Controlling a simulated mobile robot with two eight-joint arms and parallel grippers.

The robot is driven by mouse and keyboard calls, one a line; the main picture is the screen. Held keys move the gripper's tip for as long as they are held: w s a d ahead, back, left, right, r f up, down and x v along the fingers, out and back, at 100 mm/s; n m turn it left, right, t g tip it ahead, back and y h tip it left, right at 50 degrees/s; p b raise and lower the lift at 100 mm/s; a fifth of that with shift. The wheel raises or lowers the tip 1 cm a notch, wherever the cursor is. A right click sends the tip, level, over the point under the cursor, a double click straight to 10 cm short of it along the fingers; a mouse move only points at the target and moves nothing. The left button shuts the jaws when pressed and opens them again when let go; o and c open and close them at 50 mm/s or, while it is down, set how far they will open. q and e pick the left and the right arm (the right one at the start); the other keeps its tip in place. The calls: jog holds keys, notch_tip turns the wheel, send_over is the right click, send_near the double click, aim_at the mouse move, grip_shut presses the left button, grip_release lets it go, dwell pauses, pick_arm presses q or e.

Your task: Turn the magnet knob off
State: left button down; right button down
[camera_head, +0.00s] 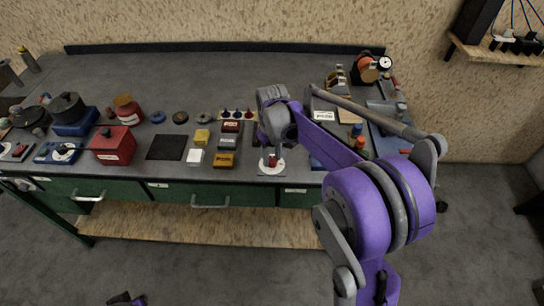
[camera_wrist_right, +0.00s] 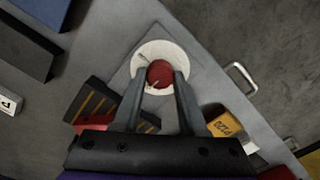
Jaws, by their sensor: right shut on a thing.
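The magnet knob (camera_wrist_right: 159,72) is red and sits on a round white dial (camera_wrist_right: 150,54) on a grey plate. In the head view the knob (camera_head: 272,160) is near the bench's front edge, partly covered by my gripper. My right gripper (camera_wrist_right: 158,80) reaches it from above, its two dark fingers shut on the knob from opposite sides. In the head view my right gripper (camera_head: 271,148) is mostly hidden by its own wrist. A small dark and purple piece of mine (camera_head: 126,299) shows at the bottom edge; its fingers cannot be made out.
Orange (camera_head: 224,160), grey and dark red blocks stand close left of the dial. A dark square pad (camera_head: 166,147) and a red box (camera_head: 113,145) are further left. Drawer handles (camera_head: 210,202) stick out at the front. My right arm hides part of the bench's right side.

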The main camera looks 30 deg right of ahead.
aim_at(272, 160)
jog(key=shift+n, duration=0.3)
jog(key=shift+c, duration=2.2)
grip_release()
notch_tip(272, 160, up, 11)
jog(key=shift+p, duration=0.3)
jog(key=s+a+f+t, duration=0.2)
jog(key=s+a+f, duration=0.2)
jog(key=s, duration=0.6)
jog(key=s+a+f+m+t, duration=0.1)
jog(key=s+a+f+t, duration=0.2)
jog(key=s, duration=0.8)
jog(key=a+f, duration=0.2)
jog(key=a, duration=0.1)
jog(key=shift+s+a+m, duration=0.15)
jog(key=shift+s+m, duration=0.1)
jog(key=shift+m, duration=0.05)
